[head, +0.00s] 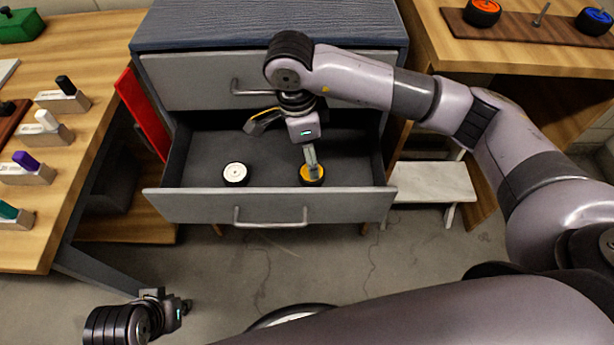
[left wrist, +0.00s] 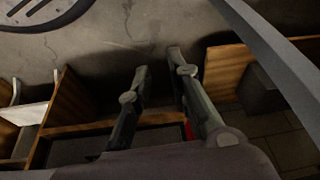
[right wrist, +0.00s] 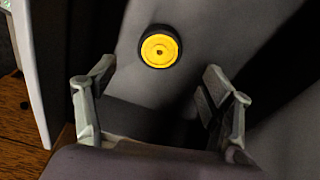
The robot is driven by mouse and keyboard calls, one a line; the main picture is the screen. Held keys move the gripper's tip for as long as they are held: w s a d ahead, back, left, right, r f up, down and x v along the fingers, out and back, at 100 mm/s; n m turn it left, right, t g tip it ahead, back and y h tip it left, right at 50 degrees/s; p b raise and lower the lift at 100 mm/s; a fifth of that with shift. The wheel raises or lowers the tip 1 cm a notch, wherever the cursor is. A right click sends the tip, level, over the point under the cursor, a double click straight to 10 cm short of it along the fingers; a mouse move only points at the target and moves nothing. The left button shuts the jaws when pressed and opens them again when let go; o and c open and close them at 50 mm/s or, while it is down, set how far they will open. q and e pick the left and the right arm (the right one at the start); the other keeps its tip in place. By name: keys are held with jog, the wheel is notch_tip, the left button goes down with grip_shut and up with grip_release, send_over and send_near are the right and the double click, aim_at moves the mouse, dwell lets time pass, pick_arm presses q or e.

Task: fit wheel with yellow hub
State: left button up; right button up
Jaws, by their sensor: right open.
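The wheel with the yellow hub (head: 313,178) lies flat in the open drawer, near its front wall. In the right wrist view this black-tyred wheel (right wrist: 160,48) is ahead of my fingertips, roughly centred between them. My right gripper (head: 287,146) hangs over the drawer; in its wrist view the fingers (right wrist: 160,78) are spread and empty. One finger partly covers the wheel in the head view, and I cannot tell the exact height between them. My left gripper (head: 184,306) is low at the bottom left, over the floor. Its fingers (left wrist: 158,62) are apart with nothing between them.
A wheel with a white hub (head: 235,174) lies left in the same drawer (head: 165,206). The right table (head: 420,45) holds orange-hub (head: 482,12) and blue-hub (head: 594,20) wheels on a board. The left table (head: 30,245) carries several coloured-handled tools on blocks. A red panel (head: 142,113) stands left of the cabinet.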

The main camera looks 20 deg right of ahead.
jog(key=f, duration=0.4)
jog(key=f+b, duration=0.1)
jog(key=f, duration=0.2)
jog(key=shift+d, duration=0.4)
jog(key=shift+r, duration=0.1)
jog(key=shift+c, duration=0.4)
jog(key=c, duration=1)
